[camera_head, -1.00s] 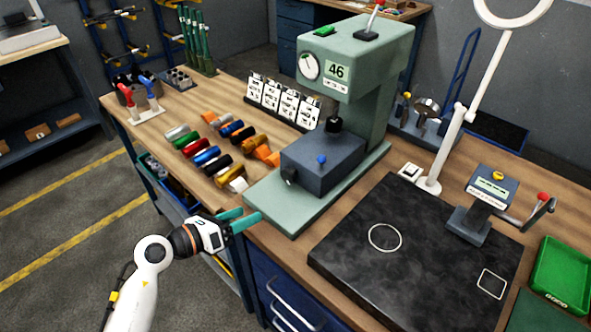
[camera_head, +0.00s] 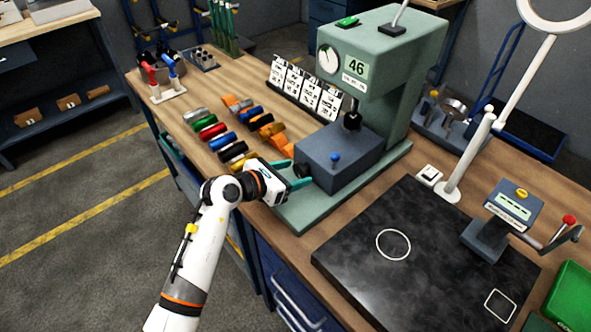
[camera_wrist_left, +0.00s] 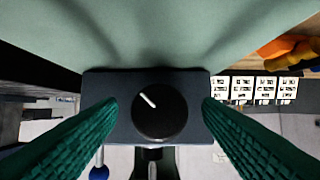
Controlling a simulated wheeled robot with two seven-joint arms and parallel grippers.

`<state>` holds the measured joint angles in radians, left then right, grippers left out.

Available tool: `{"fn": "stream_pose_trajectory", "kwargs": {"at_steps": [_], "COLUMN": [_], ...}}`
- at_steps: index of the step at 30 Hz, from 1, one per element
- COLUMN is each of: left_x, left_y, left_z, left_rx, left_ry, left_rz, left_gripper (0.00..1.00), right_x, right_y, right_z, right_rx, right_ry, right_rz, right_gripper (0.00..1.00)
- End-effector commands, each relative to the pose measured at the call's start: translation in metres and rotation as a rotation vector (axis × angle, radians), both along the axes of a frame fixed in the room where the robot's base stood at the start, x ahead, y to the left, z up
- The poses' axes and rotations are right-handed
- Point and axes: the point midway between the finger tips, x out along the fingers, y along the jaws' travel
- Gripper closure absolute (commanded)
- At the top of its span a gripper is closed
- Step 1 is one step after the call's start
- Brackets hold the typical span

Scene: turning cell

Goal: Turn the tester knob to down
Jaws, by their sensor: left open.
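The green tester (camera_head: 392,60) stands on the bench with a dark grey-blue box (camera_head: 345,160) at its base. The black round tester knob (camera_wrist_left: 160,118) is on the box's front face. Its white pointer line points to the upper left in the left wrist view. In the head view the knob is largely hidden by my left gripper (camera_head: 298,174). My left gripper is open, with its green fingers (camera_wrist_left: 160,125) on either side of the knob in the wrist view. I see a gap between each finger and the knob.
Several coloured rolls (camera_head: 222,140) lie on the bench left of the tester.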

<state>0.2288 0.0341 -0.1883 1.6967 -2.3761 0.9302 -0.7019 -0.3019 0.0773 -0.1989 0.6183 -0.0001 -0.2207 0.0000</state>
Motion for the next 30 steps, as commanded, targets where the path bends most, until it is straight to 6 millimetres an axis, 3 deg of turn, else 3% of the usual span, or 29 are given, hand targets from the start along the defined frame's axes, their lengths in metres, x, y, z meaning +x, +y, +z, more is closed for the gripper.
{"fn": "stream_pose_trajectory", "kwargs": {"at_steps": [13,21,30], "left_x": [0.0076,0.0074,0.0077], "left_y": [-0.0084,-0.0082,-0.0078], "left_z": [-0.0050,-0.0049,-0.0041], "left_rx": [0.000,0.000,-0.029], "left_ry": [0.000,0.000,0.030], "left_rz": [0.000,-0.001,-0.001], "left_gripper": [0.40,0.83,0.83], "right_x": [0.0045,0.0041,0.0032], "right_y": [0.0004,0.0000,-0.0023], "right_z": [0.0017,0.0017,0.0050], "right_rx": [0.000,0.000,-0.002], "right_ry": [-0.007,-0.007,-0.006], "right_rz": [0.001,0.002,0.003], "right_gripper": [0.60,0.60,0.60]}}
